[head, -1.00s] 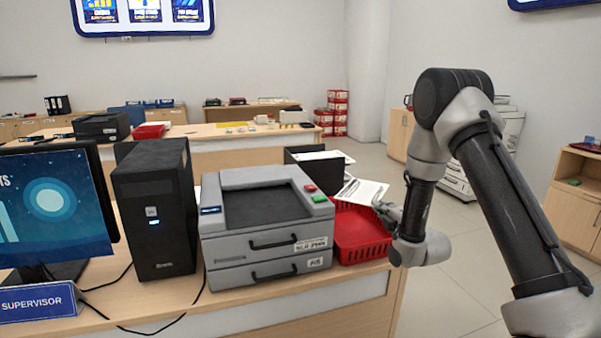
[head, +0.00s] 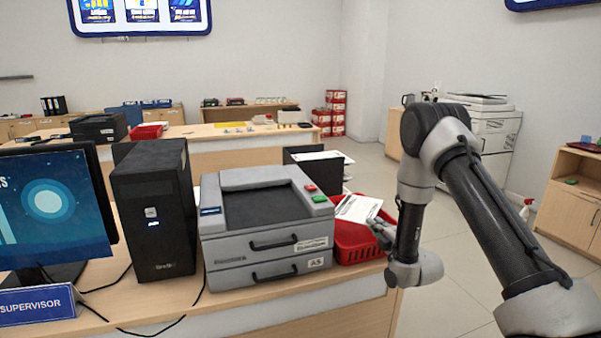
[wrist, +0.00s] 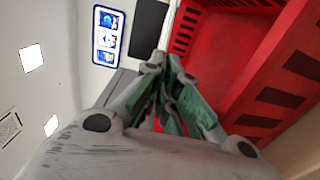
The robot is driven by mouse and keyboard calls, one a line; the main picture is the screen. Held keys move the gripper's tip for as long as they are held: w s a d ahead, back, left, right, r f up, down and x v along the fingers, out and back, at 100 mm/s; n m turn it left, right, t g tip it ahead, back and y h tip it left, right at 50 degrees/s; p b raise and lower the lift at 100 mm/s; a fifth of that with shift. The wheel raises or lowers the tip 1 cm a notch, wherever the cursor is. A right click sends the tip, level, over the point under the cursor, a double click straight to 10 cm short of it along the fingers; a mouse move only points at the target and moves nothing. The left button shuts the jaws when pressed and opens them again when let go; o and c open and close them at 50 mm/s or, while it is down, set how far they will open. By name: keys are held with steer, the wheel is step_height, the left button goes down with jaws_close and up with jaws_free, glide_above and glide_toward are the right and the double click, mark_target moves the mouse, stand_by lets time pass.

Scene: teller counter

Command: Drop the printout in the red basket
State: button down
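The printout (head: 358,208) is a white sheet with print on it, slanting over the red basket (head: 352,255). My gripper (head: 377,225) is at the sheet's right edge, over the right side of the basket, and appears shut on it. In the wrist view the green-padded fingers (wrist: 167,75) come together at the tips. The sheet itself cannot be made out there. The basket's slotted red wall (wrist: 275,85) and inside fill the right of that view. Whether the sheet touches the basket is unclear in the head view.
A grey printer (head: 265,215) stands close against the basket's left side on the counter. Left of it are a black computer tower (head: 155,210) and a monitor (head: 50,205). A black tray with paper (head: 315,158) stands behind.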

steer(key=c, duration=1.6)
jaws_free()
steer(key=shift+o, duration=0.2)
steer(key=shift+s+f, duration=0.1)
steer(key=shift+s, duration=0.05)
